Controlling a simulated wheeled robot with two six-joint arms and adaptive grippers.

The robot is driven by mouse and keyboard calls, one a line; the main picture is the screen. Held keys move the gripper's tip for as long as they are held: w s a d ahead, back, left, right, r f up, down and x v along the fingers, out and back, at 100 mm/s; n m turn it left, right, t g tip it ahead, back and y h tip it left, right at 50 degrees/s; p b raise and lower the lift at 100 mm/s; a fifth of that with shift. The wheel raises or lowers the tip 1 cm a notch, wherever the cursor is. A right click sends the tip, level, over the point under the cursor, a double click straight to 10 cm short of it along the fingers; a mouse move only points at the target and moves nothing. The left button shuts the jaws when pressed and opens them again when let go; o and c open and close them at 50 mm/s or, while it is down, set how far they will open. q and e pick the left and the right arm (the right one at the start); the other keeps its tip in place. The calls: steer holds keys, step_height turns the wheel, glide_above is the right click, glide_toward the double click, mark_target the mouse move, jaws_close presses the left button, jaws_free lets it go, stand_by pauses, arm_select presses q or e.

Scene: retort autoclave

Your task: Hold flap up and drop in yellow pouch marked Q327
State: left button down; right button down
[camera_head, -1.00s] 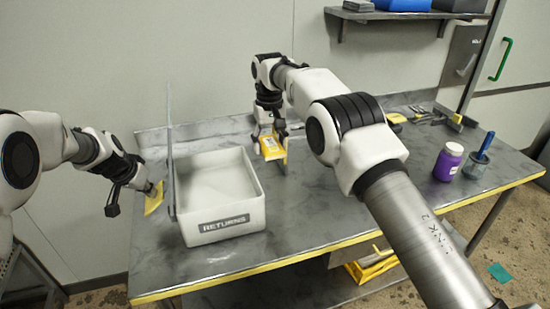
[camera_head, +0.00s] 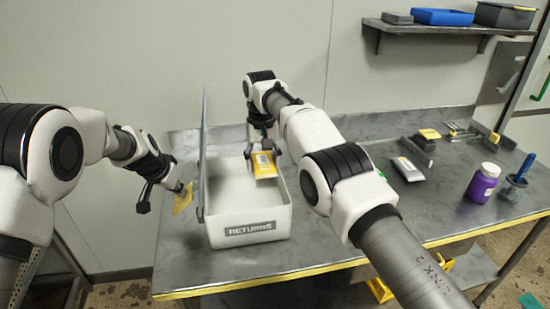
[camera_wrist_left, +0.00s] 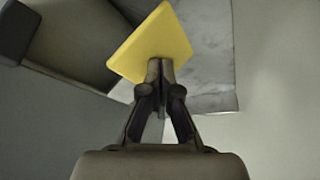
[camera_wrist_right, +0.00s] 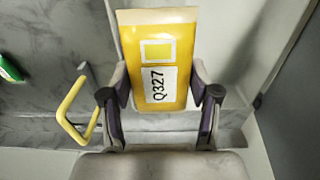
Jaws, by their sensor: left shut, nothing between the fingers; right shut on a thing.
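The yellow pouch marked Q327 (camera_wrist_right: 157,70) is in my right gripper (camera_wrist_right: 160,92), which is shut on its sides. In the head view the pouch (camera_head: 265,165) hangs at the back right of the white RETURNS bin (camera_head: 250,231), which is open on top. The grey flap (camera_head: 203,130) stands upright at the bin's left side, seen nearly edge-on. My left gripper (camera_head: 186,190) is shut and empty just left of the flap. A flat yellow piece (camera_wrist_left: 153,43) lies at its fingertips in the left wrist view; I cannot tell whether they touch.
A grey and white pouch (camera_head: 408,169) lies right of my right arm. A purple jar (camera_head: 482,183) and a cup with a blue-handled tool (camera_head: 512,188) stand at the right. A yellow bar (camera_wrist_right: 75,112) shows in the right wrist view. The shelf (camera_head: 440,27) is high behind.

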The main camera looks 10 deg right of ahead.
steer(key=shift+f, duration=2.8)
steer(key=shift+a, duration=0.1)
steer(key=shift+c, duration=1)
jaws_free()
